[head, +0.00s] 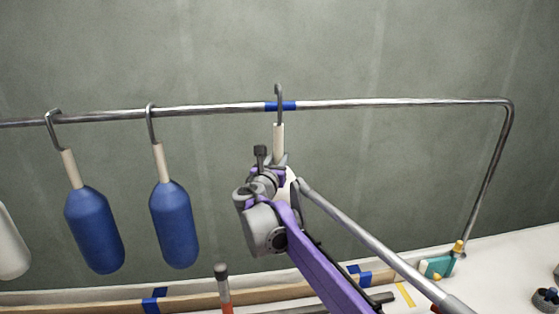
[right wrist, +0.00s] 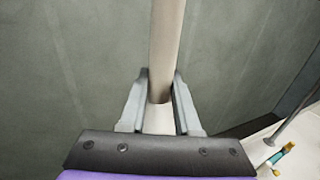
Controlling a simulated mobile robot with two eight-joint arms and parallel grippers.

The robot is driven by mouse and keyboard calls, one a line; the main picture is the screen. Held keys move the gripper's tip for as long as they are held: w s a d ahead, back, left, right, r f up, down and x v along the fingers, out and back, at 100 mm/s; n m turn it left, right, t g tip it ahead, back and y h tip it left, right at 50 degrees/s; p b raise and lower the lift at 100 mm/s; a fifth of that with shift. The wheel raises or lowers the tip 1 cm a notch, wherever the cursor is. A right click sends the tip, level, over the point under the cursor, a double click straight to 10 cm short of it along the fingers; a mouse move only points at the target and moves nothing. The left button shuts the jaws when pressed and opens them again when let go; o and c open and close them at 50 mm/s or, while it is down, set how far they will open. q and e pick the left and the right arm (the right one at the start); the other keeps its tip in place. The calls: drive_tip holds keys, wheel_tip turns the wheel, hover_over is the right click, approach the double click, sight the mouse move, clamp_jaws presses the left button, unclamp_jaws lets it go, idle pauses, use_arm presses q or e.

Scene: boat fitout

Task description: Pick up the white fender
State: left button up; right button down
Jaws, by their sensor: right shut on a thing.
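The fender in my right gripper (head: 277,165) has a beige stem (head: 278,140) and a grey hook (head: 279,94). Its body is mostly hidden behind my gripper and arm; only a small pale patch shows. The top of the hook stands visibly above the rail (head: 380,103), at the blue tape mark (head: 281,106); I cannot tell whether it is clear of the rail. In the right wrist view the fingers (right wrist: 159,108) are shut on the stem (right wrist: 166,45), one on each side. Another white fender (head: 12,245) is cut off at the left edge. My left gripper is out of view.
Two blue fenders (head: 95,229) (head: 175,223) hang from the rail to the left of my gripper. The rail bends down at the right. A wooden strip with blue tape (head: 155,299) and small teal and yellow items (head: 438,267) lie below. The rail's right stretch is free.

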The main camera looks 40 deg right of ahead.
drive_tip(key=b+v, duration=0.1)
drive_tip(key=v, duration=1.5)
drive_tip(key=shift+a, duration=0.3)
drive_tip(key=shift+s+r, duration=0.1)
drive_tip(key=shift+s, duration=0.05)
